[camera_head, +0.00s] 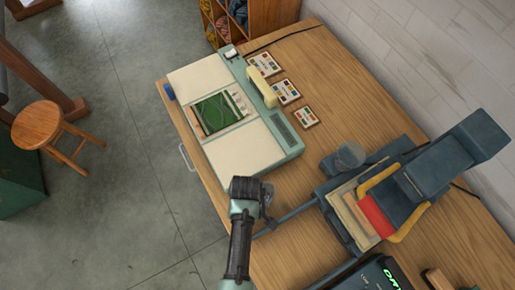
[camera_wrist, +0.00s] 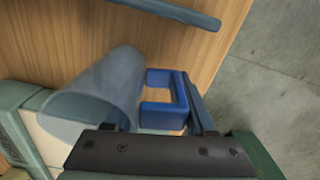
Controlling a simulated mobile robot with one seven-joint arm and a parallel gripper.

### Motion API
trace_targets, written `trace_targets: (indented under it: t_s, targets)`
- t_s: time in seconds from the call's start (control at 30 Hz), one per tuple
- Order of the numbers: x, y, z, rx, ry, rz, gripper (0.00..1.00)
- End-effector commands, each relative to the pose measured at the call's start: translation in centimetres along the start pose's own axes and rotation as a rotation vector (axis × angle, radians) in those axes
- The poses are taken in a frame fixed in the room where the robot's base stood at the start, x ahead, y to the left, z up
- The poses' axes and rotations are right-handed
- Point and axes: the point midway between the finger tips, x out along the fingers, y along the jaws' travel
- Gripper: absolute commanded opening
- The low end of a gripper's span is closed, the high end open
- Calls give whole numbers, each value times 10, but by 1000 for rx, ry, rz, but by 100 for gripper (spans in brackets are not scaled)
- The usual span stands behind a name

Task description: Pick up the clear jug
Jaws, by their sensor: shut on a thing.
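The clear jug (camera_wrist: 92,98) shows in the wrist view as a see-through, greyish cylinder with a blue squared handle (camera_wrist: 178,88). My gripper (camera_wrist: 155,112) is shut on the jug, with the handle between its fingers; the exact contact is partly hidden by the gripper's dark body. In the head view my gripper (camera_head: 258,190) is over the table's near left edge, beside the cream and green machine. A small part of the see-through jug (camera_head: 268,196) shows just right of it. I cannot tell whether the jug touches the table.
The wooden table (camera_head: 330,85) holds the cream and green machine (camera_head: 240,150), several small cards (camera_head: 286,92) and a blue-grey press (camera_head: 415,180). A stool (camera_head: 42,125) stands on the floor.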

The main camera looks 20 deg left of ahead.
Motion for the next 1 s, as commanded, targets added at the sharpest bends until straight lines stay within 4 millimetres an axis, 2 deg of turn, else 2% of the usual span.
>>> trace_targets:
  t_s: [0.03,0.1,0.67,1.0]
  targets:
    - [0,0,0,0,0,-1,11]
    - [0,0,0,0,-1,-1,0]
    - [-4,0,0,0,0,-1,0]
    - [-30,0,0,0,1,1,0]
